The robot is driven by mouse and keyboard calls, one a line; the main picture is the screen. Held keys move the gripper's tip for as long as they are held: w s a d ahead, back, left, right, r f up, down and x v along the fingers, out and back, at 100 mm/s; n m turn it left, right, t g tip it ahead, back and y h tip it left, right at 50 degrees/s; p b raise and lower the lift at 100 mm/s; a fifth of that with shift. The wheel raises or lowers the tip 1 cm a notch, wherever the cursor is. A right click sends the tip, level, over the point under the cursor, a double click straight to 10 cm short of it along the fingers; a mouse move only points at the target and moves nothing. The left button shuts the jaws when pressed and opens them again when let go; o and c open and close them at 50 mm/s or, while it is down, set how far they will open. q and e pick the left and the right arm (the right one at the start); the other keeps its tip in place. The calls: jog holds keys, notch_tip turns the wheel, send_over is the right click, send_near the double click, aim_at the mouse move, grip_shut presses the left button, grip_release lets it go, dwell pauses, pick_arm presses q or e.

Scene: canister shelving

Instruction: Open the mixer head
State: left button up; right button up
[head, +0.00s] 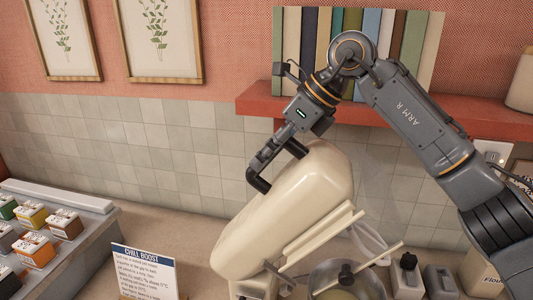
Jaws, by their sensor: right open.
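The cream mixer head (285,205) is in the middle of the head view, tilted up steeply with its raised end to the upper right. Below it on the right is the metal mixer bowl (375,282), cut off by the bottom edge. My right gripper (277,167) is open at the upper left side of the raised head. Its dark fingers are spread and hold nothing; I cannot tell whether they touch the head. My left gripper is not in view.
A red shelf (440,113) with a row of books (300,50) is behind my right arm. A dark-capped container (407,275) and a flour bag (485,270) stand at the lower right. A rack of small boxes (85,245) and a sign (145,272) are at the left.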

jog(key=v, duration=1.1)
jog(key=shift+r, duration=0.15)
